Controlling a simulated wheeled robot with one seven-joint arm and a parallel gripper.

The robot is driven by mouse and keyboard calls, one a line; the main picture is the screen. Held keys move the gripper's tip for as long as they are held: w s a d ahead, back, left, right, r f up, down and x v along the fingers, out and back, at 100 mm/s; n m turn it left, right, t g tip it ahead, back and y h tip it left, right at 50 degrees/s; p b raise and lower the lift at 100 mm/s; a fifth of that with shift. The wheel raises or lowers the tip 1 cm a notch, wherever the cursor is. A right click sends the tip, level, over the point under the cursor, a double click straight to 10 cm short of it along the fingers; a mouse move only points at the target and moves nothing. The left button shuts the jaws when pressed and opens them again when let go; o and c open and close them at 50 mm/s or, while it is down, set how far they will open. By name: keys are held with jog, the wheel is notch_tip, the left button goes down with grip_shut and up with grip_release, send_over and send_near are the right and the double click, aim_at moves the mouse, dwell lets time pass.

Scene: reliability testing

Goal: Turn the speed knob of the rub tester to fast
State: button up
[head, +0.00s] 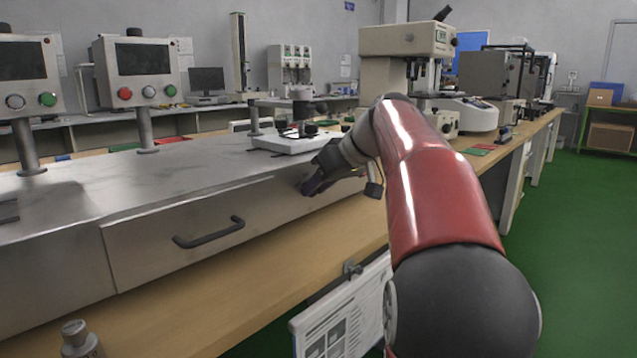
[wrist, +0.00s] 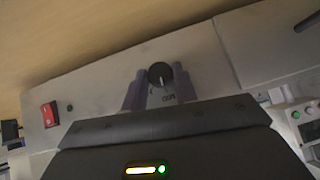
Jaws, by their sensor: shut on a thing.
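The black round speed knob (wrist: 160,74) with a light pointer line sits on a grey metal face of the rub tester (wrist: 95,85) in the wrist view. The pointer line runs roughly up and down in the picture, tilted slightly. Small lettering, too blurred to read surely, lies just below the knob. My gripper (wrist: 157,84) has one finger on each side of the knob and is shut on it. In the head view my gripper (head: 318,178) is at the front face of the long steel housing, and the knob is hidden there.
A red rocker switch (wrist: 50,114) is left of the knob in the wrist view. In the head view a drawer-like front with a dark handle (head: 209,233) is to the left. A white plate (head: 290,143) with a fixture stands above. A wooden bench edge (head: 230,300) runs below.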

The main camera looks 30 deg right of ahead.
jog(key=m+y+p, duration=0.1)
jog(key=y+p, duration=0.1)
jog(key=m+y+p, duration=0.1)
jog(key=p, duration=0.1)
jog(key=shift+w+d+r+g+y+p, duration=0.1)
jog(key=shift+d+g+y+p, duration=0.2)
jog(key=shift+d+g+y, duration=0.1)
jog(key=m+y+p, duration=0.2)
jog(key=y, duration=0.1)
jog(key=shift+d+f+p, duration=0.15)
jog(key=shift+f+p, duration=0.1)
jog(key=shift+p, duration=0.1)
jog(key=shift+w+f+m+y+p, duration=0.1)
jog(key=shift+f+m+y+p, duration=0.1)
jog(key=shift+m+y+p, duration=0.5)
jog(key=shift+y, duration=0.3)
jog(key=o, duration=1)
jog(key=shift+c, duration=0.2)
jog(key=v, duration=0.8)
